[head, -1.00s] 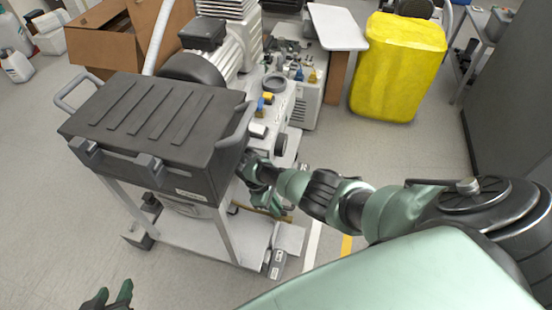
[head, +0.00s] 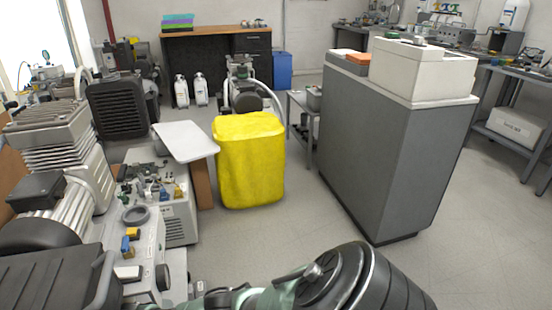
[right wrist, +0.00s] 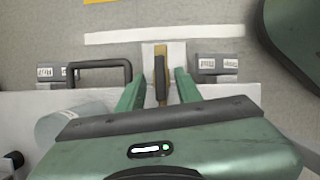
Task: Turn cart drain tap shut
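The drain tap (right wrist: 161,50) shows in the right wrist view as a brass-coloured bar with a dark lever over it, in front of a pale plate. My right gripper (right wrist: 159,73) is open, with one green finger on each side of the tap and visible gaps to the lever. I cannot tell how deep the fingers reach around it. In the head view the cart's dark box (head: 45,280) is partly in the lower left corner. The tap and right gripper are out of that view; only my right arm shows at the bottom. My left gripper is not in view.
A dark handle (right wrist: 100,65) and a labelled grey block (right wrist: 219,64) flank the tap. The head view shows a yellow-covered object (head: 250,165), a white board (head: 186,141), a grey cabinet (head: 375,160) and compressor parts at left. Floor is clear between the yellow object and cabinet.

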